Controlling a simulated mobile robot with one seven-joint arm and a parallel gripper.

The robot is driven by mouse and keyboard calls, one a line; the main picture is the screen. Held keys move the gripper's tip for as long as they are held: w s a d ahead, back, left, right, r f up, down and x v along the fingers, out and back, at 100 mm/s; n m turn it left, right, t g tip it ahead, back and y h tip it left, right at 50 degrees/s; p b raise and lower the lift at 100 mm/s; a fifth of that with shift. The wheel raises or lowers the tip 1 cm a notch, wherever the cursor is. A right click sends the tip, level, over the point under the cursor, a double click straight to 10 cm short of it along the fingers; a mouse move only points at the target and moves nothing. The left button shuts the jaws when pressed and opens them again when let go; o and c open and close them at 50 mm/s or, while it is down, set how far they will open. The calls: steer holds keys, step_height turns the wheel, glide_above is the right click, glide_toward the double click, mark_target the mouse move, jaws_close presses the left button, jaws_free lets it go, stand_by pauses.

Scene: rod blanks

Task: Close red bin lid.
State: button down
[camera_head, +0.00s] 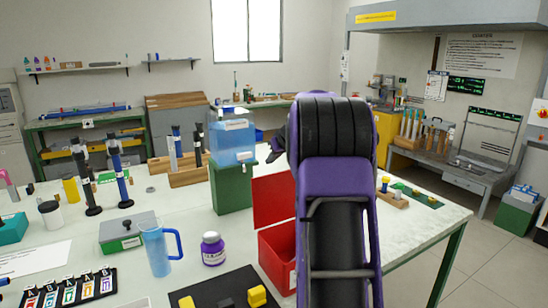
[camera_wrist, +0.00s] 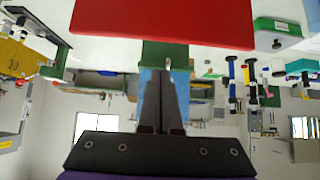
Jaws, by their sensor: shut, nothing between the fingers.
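The red bin (camera_head: 278,258) stands on the white table, its right part hidden behind my arm. Its red lid (camera_head: 273,200) is open and stands upright at the back of the bin. In the wrist view, which is upside down, a broad red panel (camera_wrist: 160,18) that looks like the lid fills the top middle. My gripper (camera_wrist: 162,75) is shut and empty, its dark fingers pointing toward the green box behind the panel. I cannot tell the gap between fingers and panel.
A green box (camera_head: 233,187) with a blue water tank (camera_head: 232,140) on it stands behind the lid. A purple-labelled jar (camera_head: 213,249), a blue jug (camera_head: 158,248) and a black mat (camera_head: 215,285) with yellow blocks lie to the left. The table's right edge is near my arm.

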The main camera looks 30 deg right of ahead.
mark_target(275, 196)
steer(key=shift+w+f, duration=0.15)
steer(key=shift+f, duration=1.05)
steer(key=shift+w+f, duration=0.1)
steer(key=shift+f, duration=1.05)
steer(key=shift+f+b, duration=0.1)
steer(key=shift+b, duration=0.3)
